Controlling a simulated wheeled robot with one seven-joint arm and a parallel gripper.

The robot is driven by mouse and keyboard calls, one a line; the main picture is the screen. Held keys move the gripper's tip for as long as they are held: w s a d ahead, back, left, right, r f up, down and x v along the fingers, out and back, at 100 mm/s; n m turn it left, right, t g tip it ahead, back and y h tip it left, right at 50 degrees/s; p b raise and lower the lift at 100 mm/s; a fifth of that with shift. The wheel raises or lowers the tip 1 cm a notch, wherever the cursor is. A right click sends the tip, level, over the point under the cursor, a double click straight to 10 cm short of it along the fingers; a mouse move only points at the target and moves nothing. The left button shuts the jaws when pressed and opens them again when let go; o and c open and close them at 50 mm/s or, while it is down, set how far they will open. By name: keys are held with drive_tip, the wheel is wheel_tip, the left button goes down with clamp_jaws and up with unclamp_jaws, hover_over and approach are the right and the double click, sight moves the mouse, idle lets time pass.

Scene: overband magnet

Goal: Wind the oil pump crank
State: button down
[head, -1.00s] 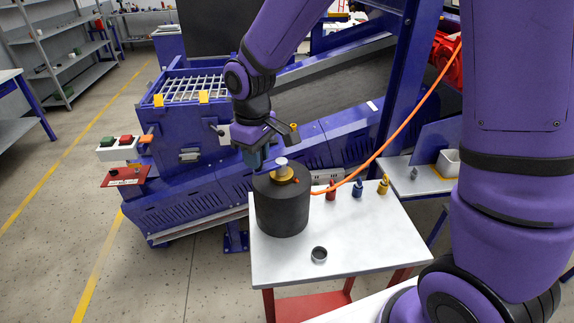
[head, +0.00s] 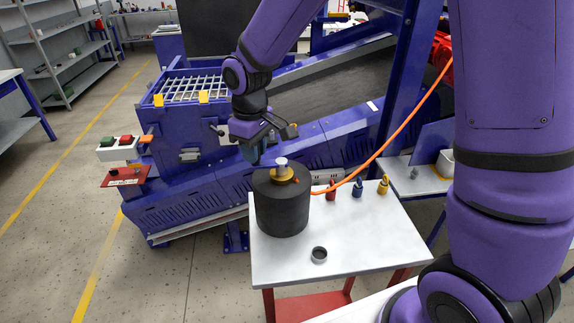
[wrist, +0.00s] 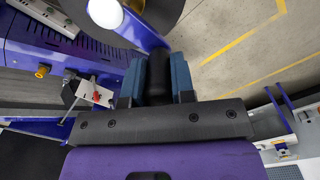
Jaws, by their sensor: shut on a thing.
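The oil pump is a black drum (head: 282,208) with a brass top (head: 283,180) and a pale knob (head: 281,163), on a small white table. My gripper (head: 254,152) is just behind and left of the drum top in the head view. In the wrist view my gripper's teal fingers (wrist: 157,85) are shut on a black upright handle (wrist: 159,70). A blue crank arm (wrist: 143,32) runs from the handle towards a white round knob (wrist: 105,13) at the top. In the head view the crank is mostly hidden and too small to make out.
The white table (head: 345,235) also holds a small dark ring (head: 319,255) and red, blue and yellow bottles (head: 358,188). An orange hose (head: 395,130) rises from the drum to the right. The blue conveyor machine (head: 195,190) stands close behind. Floor at left is open.

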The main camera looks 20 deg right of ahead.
drive_tip(key=shift+w+d, duration=0.2)
drive_tip(key=shift+w, duration=0.25)
drive_tip(key=shift+w+d, duration=0.2)
drive_tip(key=shift+w, duration=0.25)
drive_tip(key=shift+w+d, duration=0.5)
drive_tip(key=shift+w, duration=0.1)
drive_tip(key=shift+w+d, duration=0.15)
drive_tip(key=shift+w, duration=0.05)
drive_tip(key=shift+d, duration=0.1)
drive_tip(key=shift+w+d, duration=0.45)
drive_tip(key=shift+d, duration=0.35)
